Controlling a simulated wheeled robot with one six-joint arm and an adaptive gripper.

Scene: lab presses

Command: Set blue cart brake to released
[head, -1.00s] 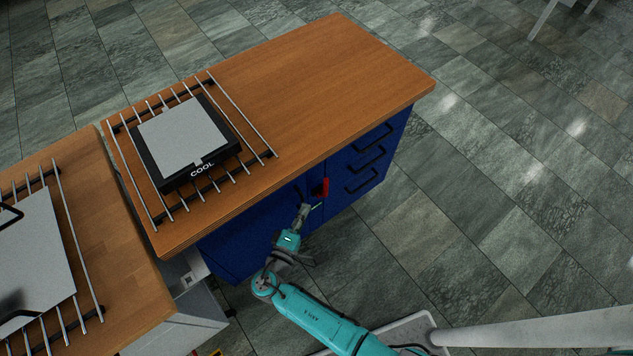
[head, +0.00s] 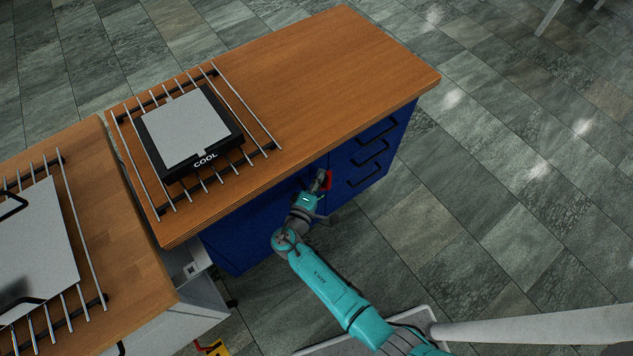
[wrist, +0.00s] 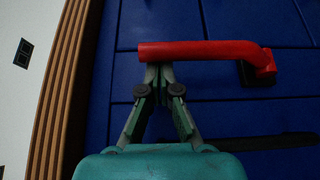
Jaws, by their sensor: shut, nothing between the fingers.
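The blue cart (head: 230,240) has a wooden top and blue drawer fronts. Its red brake lever (head: 328,181) is on the front, below the edge of the top, partly hidden by my gripper. In the wrist view the red lever (wrist: 205,51) lies across the picture, with its bent end on a dark mount at the right. My gripper (wrist: 158,68) is shut, with its fingertips at the lever's lower edge near its free left end. It looks to be touching the lever, not around it. My gripper also shows in the head view (head: 320,178).
A black device marked COOL (head: 205,160) sits on a metal rack on the cart top. Black drawer handles (head: 370,158) are right of the lever. Another wooden-topped bench (head: 130,280) stands at the left. The floor to the right is clear.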

